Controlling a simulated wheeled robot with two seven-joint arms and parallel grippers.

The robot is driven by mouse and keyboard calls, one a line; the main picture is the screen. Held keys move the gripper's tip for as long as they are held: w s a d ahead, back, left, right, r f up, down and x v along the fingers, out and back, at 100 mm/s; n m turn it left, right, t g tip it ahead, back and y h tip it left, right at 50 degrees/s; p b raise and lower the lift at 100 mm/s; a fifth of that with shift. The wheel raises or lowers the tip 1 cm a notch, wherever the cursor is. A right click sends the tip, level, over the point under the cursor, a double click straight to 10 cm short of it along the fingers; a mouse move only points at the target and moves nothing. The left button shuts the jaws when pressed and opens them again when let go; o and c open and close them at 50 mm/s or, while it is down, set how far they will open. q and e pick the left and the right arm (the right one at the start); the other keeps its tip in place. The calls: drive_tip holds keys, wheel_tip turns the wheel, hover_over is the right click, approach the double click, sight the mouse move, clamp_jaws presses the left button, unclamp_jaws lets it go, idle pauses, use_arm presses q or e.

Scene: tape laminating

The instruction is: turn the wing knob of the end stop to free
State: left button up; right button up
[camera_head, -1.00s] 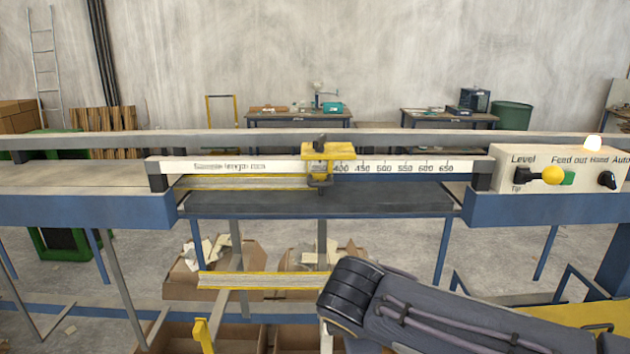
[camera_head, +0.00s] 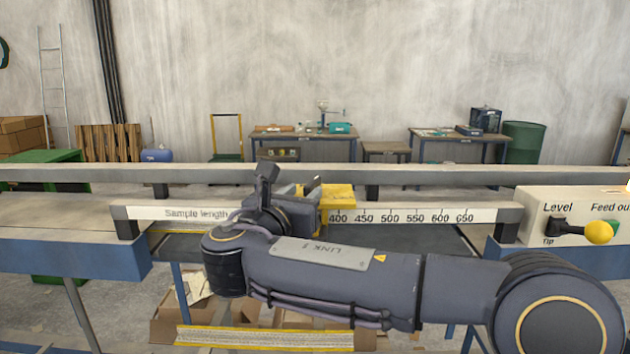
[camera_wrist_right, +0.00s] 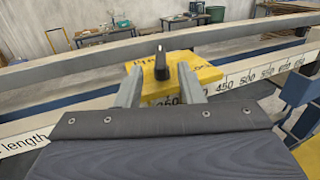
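The end stop is a yellow block (camera_head: 338,195) on the white length scale (camera_head: 400,215), by the 400 mark. In the right wrist view the end stop (camera_wrist_right: 205,72) carries a black wing knob (camera_wrist_right: 162,64) standing up on its top. My right gripper (camera_wrist_right: 160,78) is open, with one finger on each side of the knob and a gap to each. I cannot tell whether the fingertips reach fully around it. In the head view my right gripper (camera_head: 295,190) is at the block's left side, and my arm hides part of the scale. My left gripper is not in view.
A long grey rail (camera_head: 430,175) runs behind the scale. A control box (camera_head: 560,205) with a yellow-knobbed lever (camera_head: 598,232) stands at the right. A yellow-edged stack (camera_head: 265,338) lies below. Work tables (camera_head: 300,138) stand by the far wall.

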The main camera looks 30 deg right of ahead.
sight(312, 181)
drive_tip(key=p+x, duration=0.1)
drive_tip(key=x, duration=0.4)
drive_tip(key=shift+w+d, duration=0.2)
drive_tip(key=shift+d, duration=0.1)
clamp_jaws()
